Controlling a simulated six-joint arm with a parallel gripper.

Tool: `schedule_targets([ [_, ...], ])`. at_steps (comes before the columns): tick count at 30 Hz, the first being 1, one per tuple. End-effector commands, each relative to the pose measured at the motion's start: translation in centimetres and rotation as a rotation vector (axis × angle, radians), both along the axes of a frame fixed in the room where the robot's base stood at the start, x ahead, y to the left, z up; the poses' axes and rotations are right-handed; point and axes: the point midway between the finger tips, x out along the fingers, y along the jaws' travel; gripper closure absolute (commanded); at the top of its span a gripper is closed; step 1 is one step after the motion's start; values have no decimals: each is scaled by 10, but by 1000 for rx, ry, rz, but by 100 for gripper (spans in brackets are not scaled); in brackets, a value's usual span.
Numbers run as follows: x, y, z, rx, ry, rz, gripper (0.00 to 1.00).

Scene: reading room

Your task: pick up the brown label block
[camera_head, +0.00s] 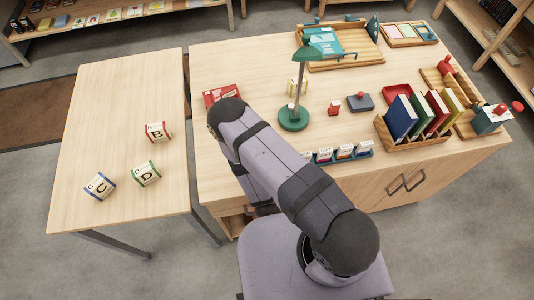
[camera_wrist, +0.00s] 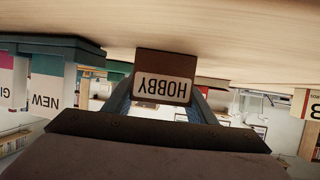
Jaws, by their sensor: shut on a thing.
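The brown label block (camera_wrist: 165,65) is in the middle of the wrist view, its white label reading HOBBY upside down. My gripper (camera_wrist: 162,96) is shut on it, with a blue finger on each side. The block is at or close to the pale wooden tabletop, which fills the top of the upside-down wrist view; I cannot tell whether they touch. In the head view my arm hides both the gripper and the block.
A teal rack (camera_wrist: 60,45) with label blocks, one reading NEW (camera_wrist: 46,92), is close at left; it also shows in the head view (camera_head: 345,156). A green lamp (camera_head: 294,117) stands behind my arm. A red box (camera_head: 222,95) lies left. Lettered cubes (camera_head: 147,173) sit on the side table.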

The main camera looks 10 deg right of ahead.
Motion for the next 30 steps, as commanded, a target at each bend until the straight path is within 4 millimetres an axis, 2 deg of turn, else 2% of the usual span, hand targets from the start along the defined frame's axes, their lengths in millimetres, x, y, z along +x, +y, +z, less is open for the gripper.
schedule_targets([
  [11,1,0,18,1,-1,0,71],
  [24,1,0,74,1,-2,-1,71],
  [30,1,0,91,2,-1,-1,71],
])
